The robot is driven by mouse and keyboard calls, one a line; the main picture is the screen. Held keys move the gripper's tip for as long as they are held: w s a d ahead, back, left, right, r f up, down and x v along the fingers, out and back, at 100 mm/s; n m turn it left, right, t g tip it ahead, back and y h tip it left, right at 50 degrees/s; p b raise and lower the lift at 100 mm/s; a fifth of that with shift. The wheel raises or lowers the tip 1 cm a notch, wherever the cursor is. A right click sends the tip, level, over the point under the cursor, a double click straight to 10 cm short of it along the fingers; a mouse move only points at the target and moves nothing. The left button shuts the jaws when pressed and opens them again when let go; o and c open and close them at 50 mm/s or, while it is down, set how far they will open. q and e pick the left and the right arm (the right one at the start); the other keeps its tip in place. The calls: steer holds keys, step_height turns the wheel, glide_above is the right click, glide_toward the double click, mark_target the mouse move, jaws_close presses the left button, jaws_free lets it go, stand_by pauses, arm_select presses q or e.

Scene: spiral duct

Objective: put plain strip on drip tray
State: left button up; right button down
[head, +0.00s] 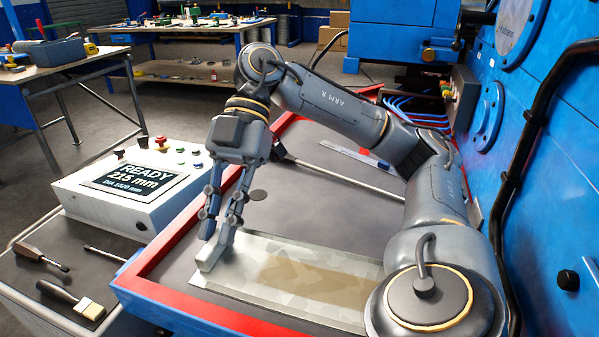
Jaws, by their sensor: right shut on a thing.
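The plain strip (258,252) is a flat, pale metallic sheet with a mottled surface and a brownish patch in its middle. It lies low over or on the grey floor of the drip tray (192,207), which has a red rim and blue outer side. I cannot tell whether the whole strip touches the tray. My right gripper (212,256) points down at the strip's left end and is shut on it. My right forearm hides the strip's right end. My left gripper is not in view.
A long rod (345,178) and a ruler-like piece (352,157) lie farther back in the tray. A control box (130,190) reading READY stands left, above a brush (70,298) and screwdriver (40,258). A blue machine (545,150) walls off the right side.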

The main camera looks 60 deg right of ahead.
steer(key=w+d+f+b, duration=0.1)
steer(key=w+d+f, duration=0.1)
steer(key=d+f, duration=0.1)
steer(key=w+d+f+b, duration=0.1)
steer(key=w+d+f, duration=0.2)
steer(key=d, duration=0.1)
steer(key=w+d+f+b, duration=0.1)
steer(key=w+d+f, duration=0.2)
steer(key=shift+w+d, duration=0.1)
steer(key=shift+d, duration=0.05)
steer(key=shift+w+d+f, duration=0.25)
steer(key=shift+d+f, duration=0.05)
steer(key=shift+f, duration=0.15)
step_height(320, 180, down, 3)
steer(key=shift+d+b, duration=0.1)
steer(key=shift+b, duration=0.5)
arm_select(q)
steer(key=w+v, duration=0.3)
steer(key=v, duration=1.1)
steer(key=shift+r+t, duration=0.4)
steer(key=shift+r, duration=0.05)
arm_select(e)
steer(key=c, duration=1.3)
jaws_free()
steer(key=shift+f, duration=0.15)
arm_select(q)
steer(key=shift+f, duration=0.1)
